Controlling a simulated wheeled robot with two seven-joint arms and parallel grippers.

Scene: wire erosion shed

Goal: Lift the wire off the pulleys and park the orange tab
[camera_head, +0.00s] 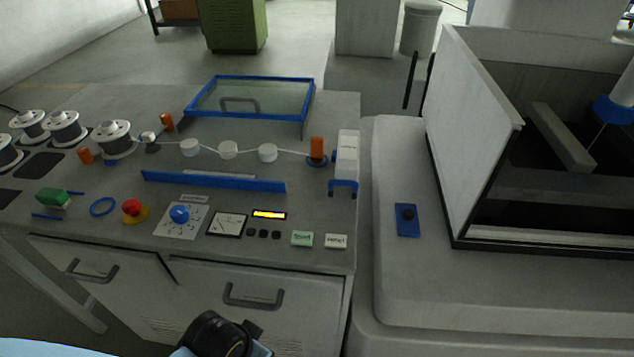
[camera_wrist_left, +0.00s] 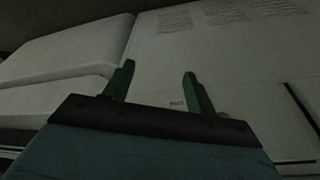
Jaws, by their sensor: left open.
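A thin pale wire (camera_head: 208,150) runs across the console top, along the three white pulleys (camera_head: 228,150), from the small roller (camera_head: 148,137) beside a spool (camera_head: 112,140) towards the right. Two more orange tabs are at the left, one behind the roller (camera_head: 167,122) and one by the spools (camera_head: 85,155). My left gripper (camera_wrist_left: 158,80) is open, with nothing visible between its dark green fingers; the head view shows only its arm, low in front of the console. My right gripper is out of view.
A white block with a blue bracket (camera_head: 346,165) stands at the console's right edge. A blue bar (camera_head: 212,182) lies before the pulleys, and a blue-framed glass lid (camera_head: 250,97) is behind. A red button (camera_head: 133,208) and drawer handles (camera_head: 252,296) are in front.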

